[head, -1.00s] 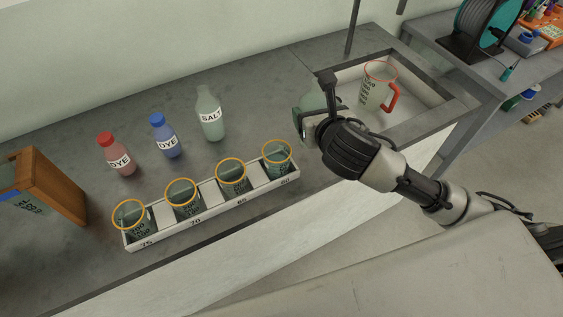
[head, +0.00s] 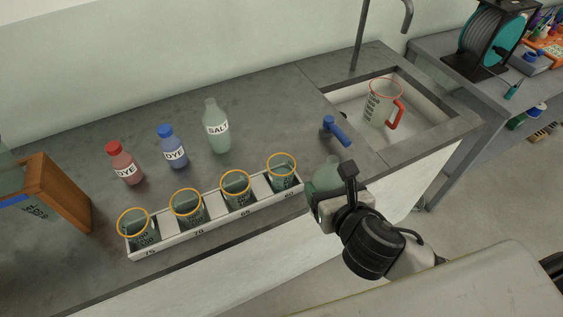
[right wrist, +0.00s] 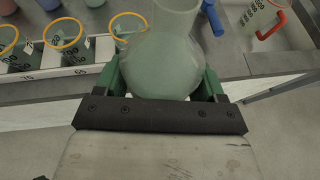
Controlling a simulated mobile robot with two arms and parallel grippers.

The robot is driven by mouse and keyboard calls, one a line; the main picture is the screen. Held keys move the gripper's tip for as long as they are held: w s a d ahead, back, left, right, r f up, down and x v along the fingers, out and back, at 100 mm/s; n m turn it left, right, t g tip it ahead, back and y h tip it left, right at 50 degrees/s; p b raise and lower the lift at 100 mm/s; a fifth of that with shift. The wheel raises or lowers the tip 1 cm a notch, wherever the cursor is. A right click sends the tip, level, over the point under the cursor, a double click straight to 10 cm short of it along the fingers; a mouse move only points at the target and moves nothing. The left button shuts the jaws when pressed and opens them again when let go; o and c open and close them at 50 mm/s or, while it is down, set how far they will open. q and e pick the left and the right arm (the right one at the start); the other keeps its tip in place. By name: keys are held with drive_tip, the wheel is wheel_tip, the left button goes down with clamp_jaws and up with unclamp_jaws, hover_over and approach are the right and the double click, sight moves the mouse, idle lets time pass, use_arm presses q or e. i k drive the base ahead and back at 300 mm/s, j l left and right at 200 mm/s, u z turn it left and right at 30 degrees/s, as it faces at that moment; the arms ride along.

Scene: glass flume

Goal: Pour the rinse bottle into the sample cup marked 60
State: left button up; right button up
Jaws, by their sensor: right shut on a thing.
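My right gripper (head: 326,194) is shut on a pale green translucent bottle (head: 324,174), taken to be the rinse bottle, over the counter's front edge just right of the cup rack. In the right wrist view the bottle (right wrist: 160,65) sits between the green fingers (right wrist: 162,84), and any label on it is hidden. The sample cup marked 60 (head: 281,174), clear with an orange rim, stands upright at the right end of the white rack (head: 190,232). My left gripper is not in view.
Cups marked 65 (head: 236,189), 70 (head: 187,208) and 75 (head: 136,228) share the rack. Red (head: 125,165) and blue (head: 172,148) dye bottles and a salt bottle (head: 217,128) stand behind.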

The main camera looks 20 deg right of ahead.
sight(280, 167)
drive_tip(key=l+u, duration=0.3)
drive_tip(key=k+l+u, duration=0.1)
drive_tip(key=l+u, duration=0.2)
drive_tip(key=l, duration=0.15)
drive_tip(key=k+l+u, duration=0.15)
drive_tip(key=l+u, duration=0.15)
